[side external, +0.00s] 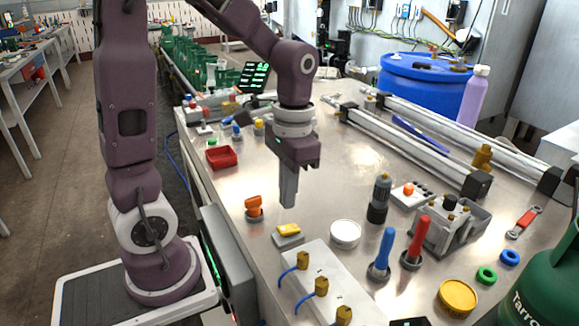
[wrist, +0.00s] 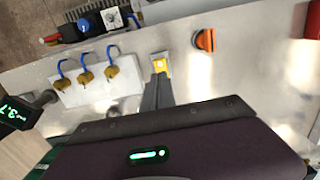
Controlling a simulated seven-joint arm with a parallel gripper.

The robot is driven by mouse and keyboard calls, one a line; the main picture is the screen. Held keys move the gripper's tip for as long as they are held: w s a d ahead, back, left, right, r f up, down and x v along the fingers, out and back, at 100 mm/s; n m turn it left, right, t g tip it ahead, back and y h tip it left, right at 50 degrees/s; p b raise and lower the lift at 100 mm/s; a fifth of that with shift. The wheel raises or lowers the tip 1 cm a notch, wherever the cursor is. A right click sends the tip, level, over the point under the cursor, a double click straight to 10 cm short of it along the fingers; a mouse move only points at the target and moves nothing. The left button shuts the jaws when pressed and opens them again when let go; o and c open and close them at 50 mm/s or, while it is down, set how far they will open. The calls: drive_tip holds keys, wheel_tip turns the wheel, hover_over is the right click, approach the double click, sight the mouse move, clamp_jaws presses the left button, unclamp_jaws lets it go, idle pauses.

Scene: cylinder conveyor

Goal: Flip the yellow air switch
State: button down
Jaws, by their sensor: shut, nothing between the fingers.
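A small yellow switch (side external: 288,230) on a grey base sits on the metal table, beside the white block with yellow fittings. It also shows in the wrist view (wrist: 161,65), just past my fingertips. My gripper (side external: 288,206) is shut and empty, pointing down. In the side view its tips are a little above the yellow switch, with a small gap in the picture. In the wrist view my fingers (wrist: 158,80) reach up to the near edge of the switch and may cover part of it; I cannot tell whether they touch.
An orange switch (side external: 254,206) stands to the left of the yellow one. The white block (side external: 330,280) carries several yellow fittings with blue hoses. A white round lid (side external: 345,233), a blue-handled lever (side external: 383,255) and a red-handled lever (side external: 416,242) stand to the right. A red tray (side external: 221,157) lies further back.

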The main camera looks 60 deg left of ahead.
wheel_tip(320, 180, up, 8)
drive_tip(key=shift+w, duration=0.25)
drive_tip(key=s+d+t, duration=0.5)
drive_tip(key=s+t, duration=0.1)
drive_tip(key=s, duration=0.4)
drive_tip(key=shift+s+r, duration=0.15)
drive_tip(key=shift+r, duration=0.15)
